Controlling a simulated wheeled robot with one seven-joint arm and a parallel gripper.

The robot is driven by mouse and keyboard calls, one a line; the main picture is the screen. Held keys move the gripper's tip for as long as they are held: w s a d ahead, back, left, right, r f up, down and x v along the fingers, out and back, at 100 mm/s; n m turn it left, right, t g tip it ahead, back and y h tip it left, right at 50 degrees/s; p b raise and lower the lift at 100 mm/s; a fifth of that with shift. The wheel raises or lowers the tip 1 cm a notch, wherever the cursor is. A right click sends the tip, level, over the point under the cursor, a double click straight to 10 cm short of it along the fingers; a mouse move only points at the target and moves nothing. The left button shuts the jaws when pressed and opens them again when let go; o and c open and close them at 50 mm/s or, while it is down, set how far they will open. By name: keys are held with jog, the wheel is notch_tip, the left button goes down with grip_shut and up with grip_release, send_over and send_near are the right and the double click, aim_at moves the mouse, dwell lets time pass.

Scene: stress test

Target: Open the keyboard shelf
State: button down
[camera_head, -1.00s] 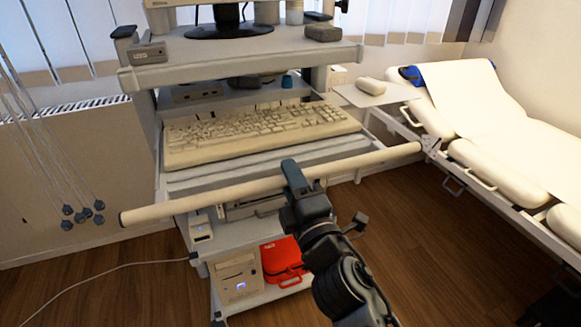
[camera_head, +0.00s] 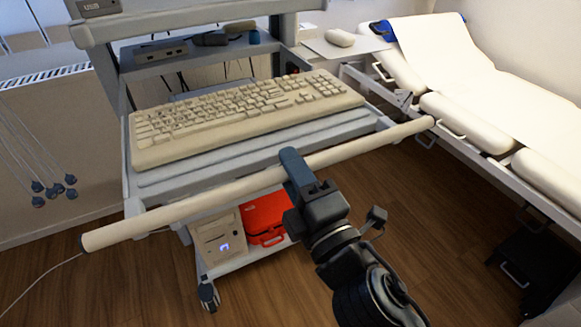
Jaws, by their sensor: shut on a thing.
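The keyboard shelf (camera_head: 330,138) is a grey sliding tray on a medical cart, and it stands well out from the cart. A beige keyboard (camera_head: 240,110) lies on it. A long cream handle bar (camera_head: 200,207) runs along the shelf's front edge and past both its sides. My gripper (camera_head: 296,170) is shut on the handle bar near its middle. Its dark finger lies over the top of the bar, and the other finger is hidden behind the bar and gripper body.
Under the shelf are a white box with a blue light (camera_head: 218,243) and a red case (camera_head: 266,220). A padded examination bed (camera_head: 470,125) stands close on the right, near the bar's right end. Wooden floor (camera_head: 130,285) in front is free.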

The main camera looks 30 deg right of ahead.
jog(key=shift+f, duration=0.1)
jog(key=c, duration=0.9)
grip_release()
jog(key=shift+c, duration=0.2)
jog(key=s+f+b, duration=0.1)
jog(key=s+b, duration=0.2)
jog(key=s, duration=0.4)
jog(key=shift+s+f+b, duration=0.25)
jog(key=shift+s+b, duration=0.05)
jog(key=shift+b, duration=0.05)
jog(key=shift+s, duration=0.1)
jog(key=s+d+f+m+g+p, duration=0.1)
jog(key=s+d+f+m+g, duration=0.1)
jog(key=s+m, duration=0.7)
jog(key=s+d+f+m+g+p, duration=0.2)
jog(key=s+m, duration=0.7)
jog(key=s, duration=0.7)
jog(key=shift+d+f+g, duration=0.35)
jog(key=shift+f+g, duration=0.35)
jog(key=shift+f, duration=0.15)
